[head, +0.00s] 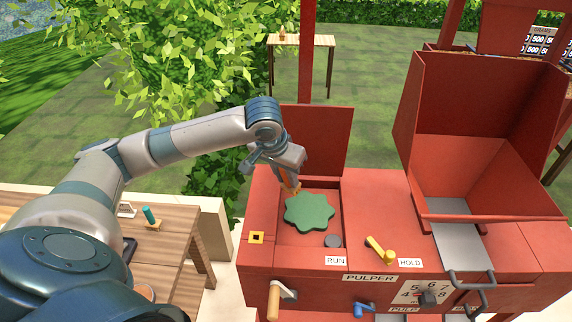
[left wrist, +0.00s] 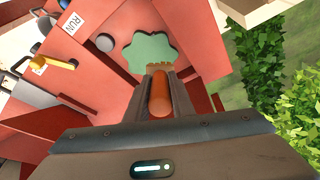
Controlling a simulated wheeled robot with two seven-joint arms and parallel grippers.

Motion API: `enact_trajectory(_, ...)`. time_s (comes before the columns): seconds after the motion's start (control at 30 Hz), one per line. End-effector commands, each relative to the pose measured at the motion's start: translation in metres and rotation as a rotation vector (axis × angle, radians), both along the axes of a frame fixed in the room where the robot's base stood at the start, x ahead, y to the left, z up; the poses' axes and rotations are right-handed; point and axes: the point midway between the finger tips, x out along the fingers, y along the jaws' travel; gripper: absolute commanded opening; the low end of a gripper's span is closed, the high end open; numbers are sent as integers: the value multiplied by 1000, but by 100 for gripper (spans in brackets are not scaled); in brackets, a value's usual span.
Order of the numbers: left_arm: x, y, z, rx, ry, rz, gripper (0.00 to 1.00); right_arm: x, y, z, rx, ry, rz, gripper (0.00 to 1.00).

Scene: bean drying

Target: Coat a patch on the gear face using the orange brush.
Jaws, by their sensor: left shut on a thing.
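The green gear (head: 309,212) lies flat in an open recess on top of the red pulper. My left gripper (head: 292,187) is just above the gear's upper left edge. It is shut on the orange brush, whose orange handle (left wrist: 160,95) sits between the fingers in the left wrist view. The brush's tan bristle end (left wrist: 157,68) points at the gear (left wrist: 148,52). I cannot tell whether the bristles touch the gear. My right gripper is not in view.
The pulper's yellow lever (head: 380,250) lies between the RUN and HOLD labels. A grey round knob (head: 333,241) is beside the gear. A red hopper (head: 470,150) rises at right, and a raised red panel (head: 322,140) stands behind the gear. A wooden table (head: 170,245) is at left.

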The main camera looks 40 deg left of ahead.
Motion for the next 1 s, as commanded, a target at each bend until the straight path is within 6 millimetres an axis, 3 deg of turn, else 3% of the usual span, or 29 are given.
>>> enact_trajectory(0.53, 0, 3, -3, 5, -3, 1, 0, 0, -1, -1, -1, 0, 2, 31)
enact_trajectory(1.0, 0, 3, -41, 5, -2, 1, 0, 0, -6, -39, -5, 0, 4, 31)
